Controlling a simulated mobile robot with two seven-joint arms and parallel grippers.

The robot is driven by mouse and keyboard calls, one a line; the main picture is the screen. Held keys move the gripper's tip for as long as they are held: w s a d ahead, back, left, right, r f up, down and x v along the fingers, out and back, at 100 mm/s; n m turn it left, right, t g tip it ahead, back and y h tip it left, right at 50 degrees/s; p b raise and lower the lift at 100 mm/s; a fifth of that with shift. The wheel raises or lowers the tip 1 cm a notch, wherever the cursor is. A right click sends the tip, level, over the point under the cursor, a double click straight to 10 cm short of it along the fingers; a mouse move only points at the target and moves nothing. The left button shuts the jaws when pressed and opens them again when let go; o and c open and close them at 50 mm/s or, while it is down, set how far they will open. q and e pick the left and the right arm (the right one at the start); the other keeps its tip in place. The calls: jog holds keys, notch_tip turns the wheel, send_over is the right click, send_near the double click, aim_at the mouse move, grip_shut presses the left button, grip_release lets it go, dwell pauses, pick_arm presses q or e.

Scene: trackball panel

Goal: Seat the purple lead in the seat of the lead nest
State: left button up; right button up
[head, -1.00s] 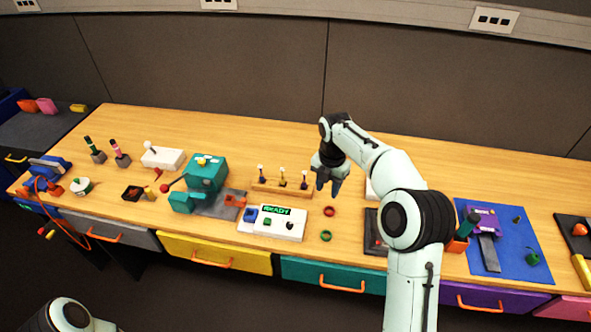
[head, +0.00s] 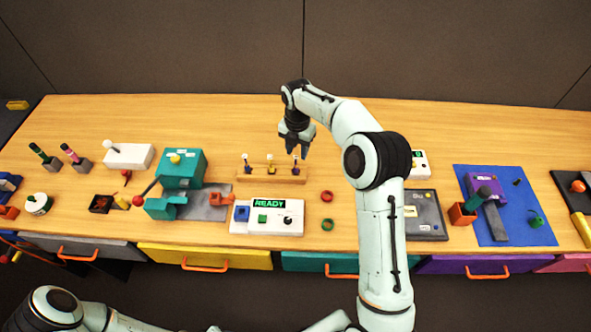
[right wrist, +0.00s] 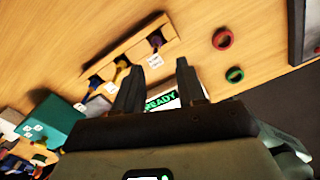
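A purple lead (head: 296,163) stands at the right end of a wooden rack (head: 258,178), beside a yellow and a blue lead. In the right wrist view the purple lead (right wrist: 157,42) shows ahead of the fingers, on the rack (right wrist: 132,43). My right gripper (head: 297,152) is above and just behind the rack's right end. In the right wrist view its two fingers (right wrist: 158,78) are apart with nothing between them. I cannot tell for sure which part is the lead nest. My left gripper is out of view; only part of the left arm shows.
A white READY console (head: 267,229) stands in front of the rack. A red ring (head: 327,197) and a green ring (head: 328,224) lie to the right. A teal machine (head: 182,169) is to the left. The table behind the rack is clear.

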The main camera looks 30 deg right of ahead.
aim_at(296, 158)
jog(key=shift+w+f, duration=0.15)
jog(key=shift+f, duration=0.45)
notch_tip(296, 158, down, 5)
jog(key=shift+w+a+r, duration=0.1)
jog(key=shift+w, duration=0.05)
grip_shut()
